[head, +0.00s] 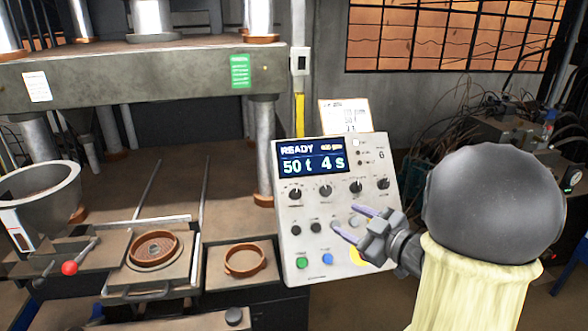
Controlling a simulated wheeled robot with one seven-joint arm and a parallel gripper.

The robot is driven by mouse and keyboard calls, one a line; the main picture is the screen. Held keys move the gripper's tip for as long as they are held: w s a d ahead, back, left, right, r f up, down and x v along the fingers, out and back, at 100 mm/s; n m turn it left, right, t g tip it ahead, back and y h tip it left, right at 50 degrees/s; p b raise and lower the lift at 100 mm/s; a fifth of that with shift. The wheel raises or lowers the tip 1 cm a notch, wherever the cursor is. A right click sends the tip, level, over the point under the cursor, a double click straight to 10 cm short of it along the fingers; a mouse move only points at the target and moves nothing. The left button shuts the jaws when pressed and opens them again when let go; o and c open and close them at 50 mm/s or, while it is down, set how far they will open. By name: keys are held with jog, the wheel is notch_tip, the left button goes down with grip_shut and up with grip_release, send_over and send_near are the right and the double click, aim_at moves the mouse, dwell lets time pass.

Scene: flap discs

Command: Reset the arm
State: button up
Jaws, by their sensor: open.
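My gripper (355,224) is in the head view, right of centre, at the end of my arm. Its two pale fingers are apart and hold nothing. It is in front of the lower right of the control panel (284,226) and hides part of its buttons. I cannot tell whether a finger touches the panel. The panel's screen (311,161) reads READY, 50 t and 4 s. Below it are several black knobs, a green button (302,263), a blue button (327,258) and a partly hidden yellow button (358,257).
A large press (130,72) stands behind on the left. A brown disc (155,247) sits in a fixture, with a brown ring (244,271) on a plate beside it. A red-knobbed lever (69,268) and a metal bin (45,192) are at far left. Cables (480,125) hang at right.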

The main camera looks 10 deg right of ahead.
notch_tip(320, 180, down, 8)
jog(key=m+g+h, duration=0.4)
jog(key=m+h, duration=0.3)
jog(key=h, duration=0.1)
jog(key=s+a+f+m+g, duration=0.2)
jog(key=s+a+f+g, duration=0.1)
jog(key=s, duration=0.4)
jog(key=s+a+f+m+g, duration=0.2)
jog(key=s+a+f+g, duration=0.1)
jog(key=s+a, duration=0.3)
jog(key=shift+s+f+g, duration=0.4)
jog(key=shift+s+g, duration=0.35)
jog(key=shift+g, duration=0.15)
